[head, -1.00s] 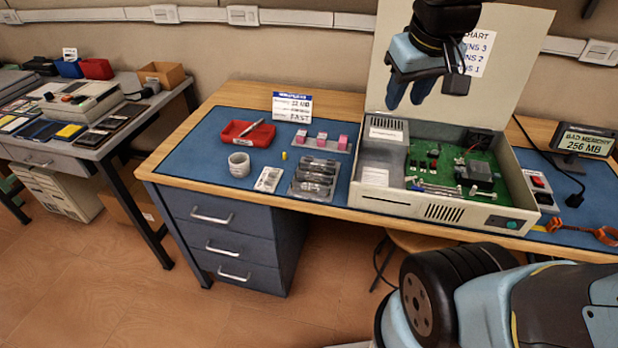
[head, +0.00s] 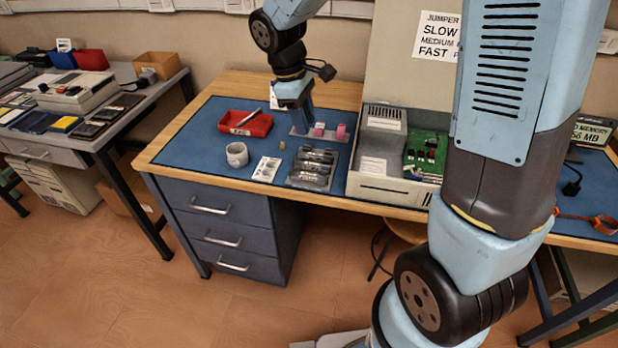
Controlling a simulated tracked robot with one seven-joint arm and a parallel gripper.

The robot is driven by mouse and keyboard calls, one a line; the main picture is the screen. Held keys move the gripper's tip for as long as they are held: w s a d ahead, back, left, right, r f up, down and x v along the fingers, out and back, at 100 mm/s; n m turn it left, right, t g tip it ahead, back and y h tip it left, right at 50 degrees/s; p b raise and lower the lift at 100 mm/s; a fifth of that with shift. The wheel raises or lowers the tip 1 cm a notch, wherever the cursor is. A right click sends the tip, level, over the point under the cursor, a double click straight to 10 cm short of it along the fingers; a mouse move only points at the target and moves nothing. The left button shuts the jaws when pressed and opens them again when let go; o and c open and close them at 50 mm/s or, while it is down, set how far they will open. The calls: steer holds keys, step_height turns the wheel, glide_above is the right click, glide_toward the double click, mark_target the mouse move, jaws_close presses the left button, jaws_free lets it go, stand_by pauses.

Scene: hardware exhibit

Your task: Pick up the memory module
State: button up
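My gripper (head: 301,122) points down over the left end of a grey strip holder (head: 328,137) on the blue mat. Its fingers overlap in this view, so their gap does not show. Two pink blocks (head: 341,131) stand on the holder to the right of the fingers. The holder's left place is hidden behind the fingers. I cannot tell whether the fingers touch anything. No part is clearly readable as the memory module. A grey tray (head: 310,181) of dark wrapped packets lies in front of the holder.
The open computer case (head: 393,190) stands to the right, partly hidden by my arm.

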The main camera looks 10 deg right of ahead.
mark_target(308, 174)
steer(key=shift+n, duration=0.8)
steer(key=a+x, duration=0.1)
steer(key=x, duration=0.4)
steer(key=a+x, duration=0.1)
steer(key=x, duration=0.5)
steer(key=a+x, duration=0.1)
steer(key=x, duration=0.4)
steer(key=shift+w+f, duration=0.15)
steer(key=shift+f, duration=0.45)
jaws_close()
